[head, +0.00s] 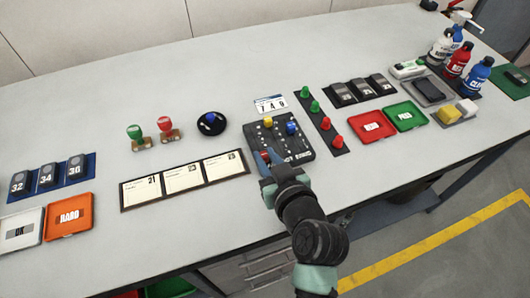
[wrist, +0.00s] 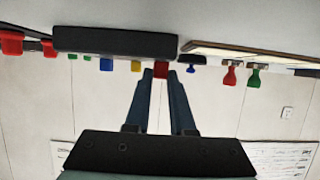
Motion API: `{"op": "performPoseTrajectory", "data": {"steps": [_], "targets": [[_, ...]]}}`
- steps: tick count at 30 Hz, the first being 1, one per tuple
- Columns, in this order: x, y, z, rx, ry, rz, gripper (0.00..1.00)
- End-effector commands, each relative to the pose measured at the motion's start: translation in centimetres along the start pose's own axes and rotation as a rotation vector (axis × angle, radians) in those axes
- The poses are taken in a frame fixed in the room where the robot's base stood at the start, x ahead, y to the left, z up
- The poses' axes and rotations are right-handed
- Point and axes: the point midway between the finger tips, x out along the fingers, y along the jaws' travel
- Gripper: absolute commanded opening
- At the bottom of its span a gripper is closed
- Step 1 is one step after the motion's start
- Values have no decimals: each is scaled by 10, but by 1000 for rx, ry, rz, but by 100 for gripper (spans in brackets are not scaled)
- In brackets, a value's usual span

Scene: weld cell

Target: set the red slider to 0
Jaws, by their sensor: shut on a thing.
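The black slider panel (head: 297,149) lies on the bench near the middle, and its dark slab shows at the top of the wrist view (wrist: 115,42). The red slider (wrist: 160,69) sits between my fingertips in the wrist view; in the head view it is mostly covered by my gripper. My gripper (head: 267,159) is shut on the red slider at the panel's near left part. The yellow slider (head: 267,122) and the blue slider (head: 291,128) stand farther back on the panel. The scale marks by the red slider are too small to read.
A card reading 7 4 9 (head: 270,104) lies behind the panel. A three-part calendar board (head: 184,179) is left of it. A dark strip with green and red knobs (head: 322,122) is close on the right. Bare bench lies in front.

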Motion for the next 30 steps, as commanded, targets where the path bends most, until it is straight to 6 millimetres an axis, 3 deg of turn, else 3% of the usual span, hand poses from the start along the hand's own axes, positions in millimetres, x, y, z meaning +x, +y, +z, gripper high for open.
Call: {"op": "performPoseTrajectory", "data": {"steps": [3,4,6,17,20,30], "targets": [[-1,1,4,1,-10,0,0],[-1,1,4,1,-10,0,24],[-1,1,4,1,-10,1,35],[-7,1,3,2,-7,1,35],[-21,1,3,1,-8,2,35],[-95,1,3,2,-8,5,35]]}}
